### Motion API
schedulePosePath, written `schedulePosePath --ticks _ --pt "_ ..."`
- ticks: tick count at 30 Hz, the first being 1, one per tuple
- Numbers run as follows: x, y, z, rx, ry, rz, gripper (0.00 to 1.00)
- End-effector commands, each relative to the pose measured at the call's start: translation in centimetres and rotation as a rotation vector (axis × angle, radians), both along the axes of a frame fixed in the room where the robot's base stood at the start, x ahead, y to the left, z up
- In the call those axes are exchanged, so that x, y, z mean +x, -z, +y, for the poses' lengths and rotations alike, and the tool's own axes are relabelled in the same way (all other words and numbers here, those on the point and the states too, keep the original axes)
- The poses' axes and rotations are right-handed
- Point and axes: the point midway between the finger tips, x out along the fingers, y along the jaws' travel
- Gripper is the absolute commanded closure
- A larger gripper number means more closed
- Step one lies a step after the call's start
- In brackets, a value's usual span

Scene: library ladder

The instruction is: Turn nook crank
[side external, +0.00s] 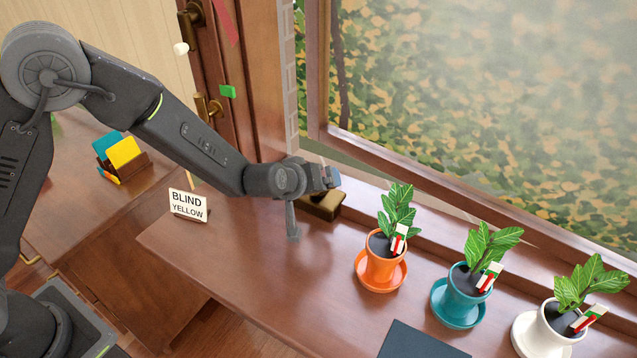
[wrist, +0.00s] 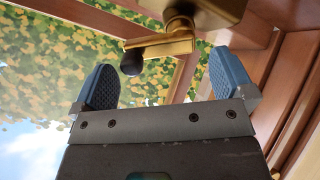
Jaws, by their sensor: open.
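The nook crank (wrist: 160,47) shows in the wrist view as a brass arm with a dark round knob (wrist: 132,62) at its left end. It hangs from a brass housing (wrist: 205,10). My gripper (wrist: 163,68) is open and empty, one blue pad on each side of the picture, with the crank arm and knob showing between and beyond the pads. I cannot tell whether they touch. In the side view my gripper (side external: 331,178) is at the window sill beside the brass housing (side external: 323,206); the crank itself is hidden there by my wrist.
A sign (side external: 188,205) reads "BLIND YELLOW". Orange (side external: 381,268), teal (side external: 467,285) and white (side external: 545,335) plant pots stand along the counter (side external: 235,240), right of my gripper. A dark flat item (side external: 420,342) lies at the front. A card holder (side external: 125,165) stands at left.

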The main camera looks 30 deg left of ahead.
Motion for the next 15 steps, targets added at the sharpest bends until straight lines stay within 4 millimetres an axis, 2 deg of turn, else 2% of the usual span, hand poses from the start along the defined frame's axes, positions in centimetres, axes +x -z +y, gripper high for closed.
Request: schedulePosePath --ticks 6,15 --pt "2.2 1.9 0.0 0.001 -0.001 0.001 0.0" --pt "2.8 2.3 0.0 0.001 0.0 -0.001 0.0"
